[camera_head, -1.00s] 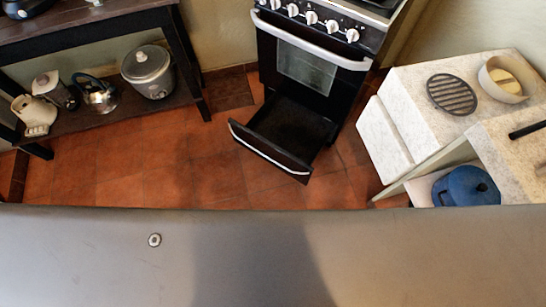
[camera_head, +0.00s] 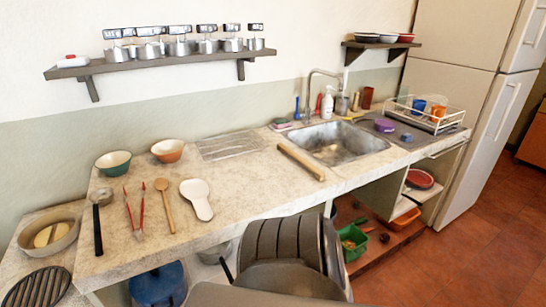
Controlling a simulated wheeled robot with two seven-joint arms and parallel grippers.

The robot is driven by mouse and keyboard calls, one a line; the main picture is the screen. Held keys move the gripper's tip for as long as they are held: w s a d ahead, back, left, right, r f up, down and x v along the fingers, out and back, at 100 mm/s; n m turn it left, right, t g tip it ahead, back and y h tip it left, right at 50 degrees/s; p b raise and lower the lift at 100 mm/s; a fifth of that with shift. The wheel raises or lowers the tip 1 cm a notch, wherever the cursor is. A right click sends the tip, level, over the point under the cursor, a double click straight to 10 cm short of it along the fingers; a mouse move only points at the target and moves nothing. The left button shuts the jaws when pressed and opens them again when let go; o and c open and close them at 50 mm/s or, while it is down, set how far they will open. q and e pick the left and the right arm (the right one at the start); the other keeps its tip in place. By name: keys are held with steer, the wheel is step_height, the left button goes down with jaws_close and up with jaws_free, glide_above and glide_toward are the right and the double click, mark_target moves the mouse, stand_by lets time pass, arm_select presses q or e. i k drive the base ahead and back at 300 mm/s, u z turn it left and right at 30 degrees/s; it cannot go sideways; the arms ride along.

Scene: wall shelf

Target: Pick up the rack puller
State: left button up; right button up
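A long, flat, light-brown wooden stick (camera_head: 301,162) lies near the counter's front edge, left of the sink. It may be the rack puller, but I cannot tell for certain at this size. Other long tools lie at the left of the counter: a dark-handled tool with a round head (camera_head: 101,215), red-handled tongs (camera_head: 133,212), a wooden spoon (camera_head: 165,203) and a white spoon rest (camera_head: 197,198). Neither of my grippers shows in the head view, so their state cannot be seen.
A dark grey ribbed shape (camera_head: 280,240), perhaps a chair, stands before the counter (camera_head: 235,190). Two bowls (camera_head: 113,161) stand by the wall. The sink (camera_head: 345,143) and a white dish rack (camera_head: 428,114) are to the right. A shelf (camera_head: 160,64) with several pots hangs above.

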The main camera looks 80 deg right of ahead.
mark_target(320, 176)
steer(key=z, duration=3.75)
steer(key=k, duration=1.25)
steer(key=z, duration=1.25)
steer(key=i, duration=2.4)
steer(key=u, duration=1.2)
steer(key=i, duration=1.05)
steer(key=u, duration=1.35)
steer(key=i, duration=0.25)
steer(key=u, duration=0.05)
